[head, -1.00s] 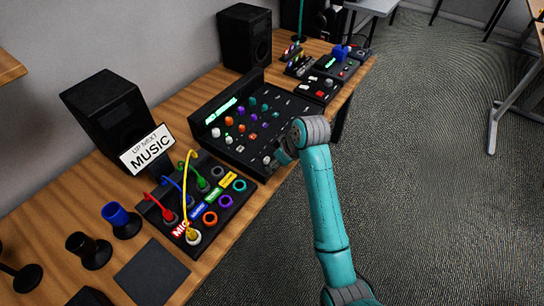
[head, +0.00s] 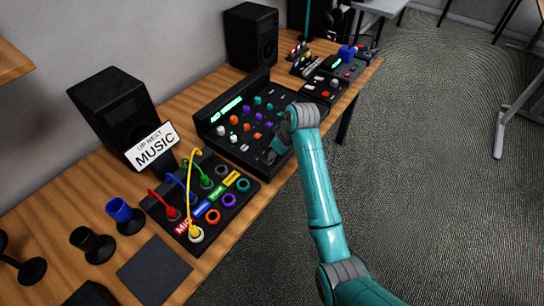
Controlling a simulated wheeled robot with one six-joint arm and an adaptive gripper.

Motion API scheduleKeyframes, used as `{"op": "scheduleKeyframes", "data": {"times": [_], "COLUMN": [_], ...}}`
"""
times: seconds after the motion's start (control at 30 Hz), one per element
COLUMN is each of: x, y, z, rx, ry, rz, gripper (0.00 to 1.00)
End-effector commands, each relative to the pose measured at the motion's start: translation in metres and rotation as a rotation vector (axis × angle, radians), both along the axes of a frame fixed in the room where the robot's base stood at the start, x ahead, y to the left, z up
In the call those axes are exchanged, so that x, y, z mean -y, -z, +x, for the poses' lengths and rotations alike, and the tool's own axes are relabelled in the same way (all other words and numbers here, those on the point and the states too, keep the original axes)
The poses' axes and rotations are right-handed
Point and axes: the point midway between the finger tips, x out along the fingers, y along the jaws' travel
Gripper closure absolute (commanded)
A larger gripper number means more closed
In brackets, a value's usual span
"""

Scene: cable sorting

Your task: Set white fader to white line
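The black mixing console (head: 207,122) stands on the wooden desk, with rows of coloured knobs and a lit green display. White knobs (head: 221,130) sit at its left end. The white fader and its white line are too small to tell apart, and my arm may hide part of the fader area. My gripper (head: 269,157) is over the console's near edge, pointing down toward the lower faders. Its fingers are small and dark against the black panel, so I cannot tell whether they are open, touch a fader or hold anything.
A patch box with coloured cables (head: 208,196) lies left of the console. An "UP NEXT MUSIC" sign (head: 152,148) stands behind it. Two black speakers (head: 251,37) stand along the wall. Smaller devices (head: 325,88) are at the far end. Open carpeted floor is at right.

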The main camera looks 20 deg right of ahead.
Motion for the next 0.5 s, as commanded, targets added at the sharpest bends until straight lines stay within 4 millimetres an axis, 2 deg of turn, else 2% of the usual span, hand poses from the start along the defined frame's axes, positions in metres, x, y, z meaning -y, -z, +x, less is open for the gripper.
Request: {"op": "scheduleKeyframes", "data": {"times": [0.2, 0.5], "x": [-0.004, -0.005], "y": [0.016, 0.018], "z": [0.005, 0.006], "rx": [-0.002, 0.000], "ry": [-0.001, 0.000], "rz": [-0.001, 0.000], "gripper": [0.50, 0.50]}}
